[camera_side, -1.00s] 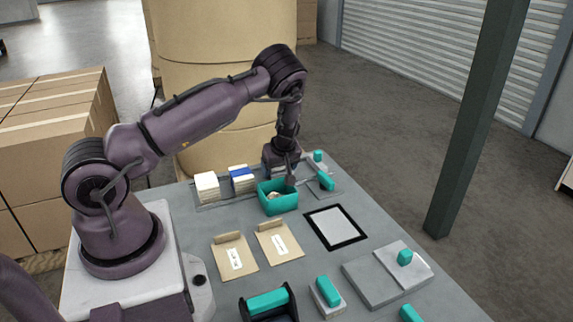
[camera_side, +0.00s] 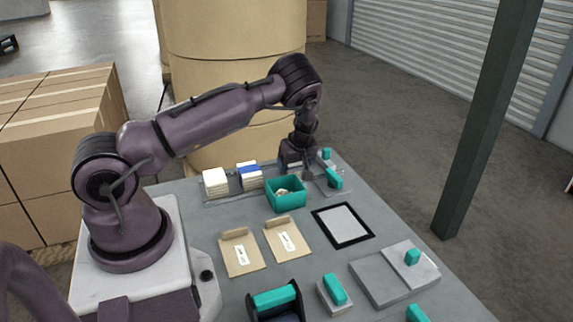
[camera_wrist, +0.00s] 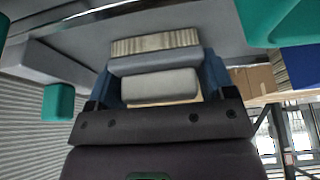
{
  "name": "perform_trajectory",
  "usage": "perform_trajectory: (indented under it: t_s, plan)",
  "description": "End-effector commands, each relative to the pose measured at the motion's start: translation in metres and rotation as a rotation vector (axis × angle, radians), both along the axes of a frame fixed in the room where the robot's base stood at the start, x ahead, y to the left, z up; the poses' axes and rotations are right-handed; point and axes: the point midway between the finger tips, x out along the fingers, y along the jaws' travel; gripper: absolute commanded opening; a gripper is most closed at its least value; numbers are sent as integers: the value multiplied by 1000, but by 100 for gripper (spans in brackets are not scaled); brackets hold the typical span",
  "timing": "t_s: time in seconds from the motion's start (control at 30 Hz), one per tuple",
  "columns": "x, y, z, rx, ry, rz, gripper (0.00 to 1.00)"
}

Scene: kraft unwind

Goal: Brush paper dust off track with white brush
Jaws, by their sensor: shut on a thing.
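My gripper (camera_side: 307,174) is at the back of the table, just right of the teal bin. In the wrist view my gripper (camera_wrist: 161,84) is shut on the white brush (camera_wrist: 160,86), a pale block with a grey band and cream bristles (camera_wrist: 155,44) pointing away from my wrist. In the side view the brush is too small and hidden to make out. A grey rail-like strip, perhaps the track (camera_wrist: 60,66), runs behind the bristles in the wrist view. I cannot tell whether the bristles touch it, and no dust can be made out.
The teal bin (camera_side: 287,203) holds small pale pieces. Paper stacks (camera_side: 216,183) stand left of it. A teal handle (camera_side: 334,178) and a teal knob (camera_side: 326,154) stand close right of my gripper. Envelopes (camera_side: 285,240) and a black-framed pad (camera_side: 343,226) lie nearer.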

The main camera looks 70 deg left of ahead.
Motion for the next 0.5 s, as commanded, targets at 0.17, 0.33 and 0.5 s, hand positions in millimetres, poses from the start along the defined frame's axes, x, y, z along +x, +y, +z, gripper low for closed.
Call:
perform_trajectory:
  t_s: [0.17,0.33,0.5]
  plan:
    - [16,-1,-1,0,2,-2,50]
    - [10,-7,0,-3,1,4,50]
    - [-5,-7,0,-4,1,3,50]
